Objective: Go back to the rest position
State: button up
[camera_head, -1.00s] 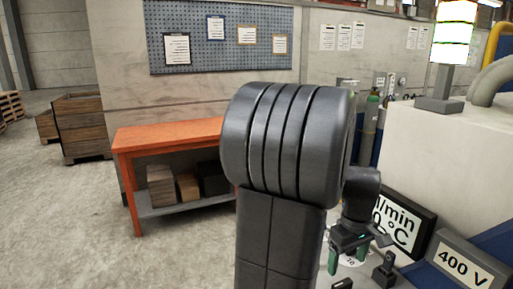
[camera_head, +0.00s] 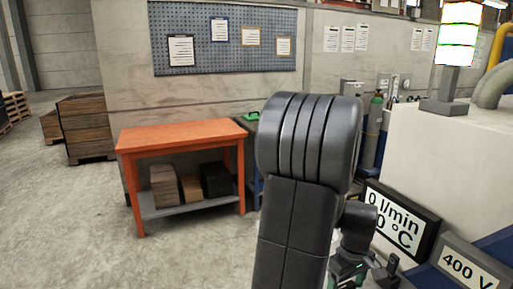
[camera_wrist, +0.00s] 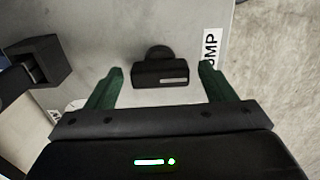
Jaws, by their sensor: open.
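My gripper (camera_wrist: 160,88) shows in the wrist view with its two green fingers apart and nothing between them touching. Beyond the fingertips, a black block with a rounded knob (camera_wrist: 160,72) sits on a pale grey surface (camera_wrist: 105,30), apart from the fingers. In the head view my gripper is mostly hidden behind my own dark arm, low at the right of centre.
A display reading l/min and °C (camera_head: 398,222) and a 400 V sign (camera_head: 468,268) stand right of my arm. A pale machine housing (camera_head: 450,150) carries a lit signal tower (camera_head: 457,40). An orange table (camera_head: 180,137) stands left. Open floor lies at the lower left.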

notch_tip(320, 180, up, 13)
notch_tip(320, 180, down, 13)
jog(key=shift+f, duration=0.2)
jog(key=shift+r+m, duration=0.1)
jog(key=shift+m, duration=1.1)
jog(key=m, duration=0.6)
jog(key=m+p, duration=0.1)
jog(key=m, duration=0.3)
jog(key=shift+m, duration=2.6)
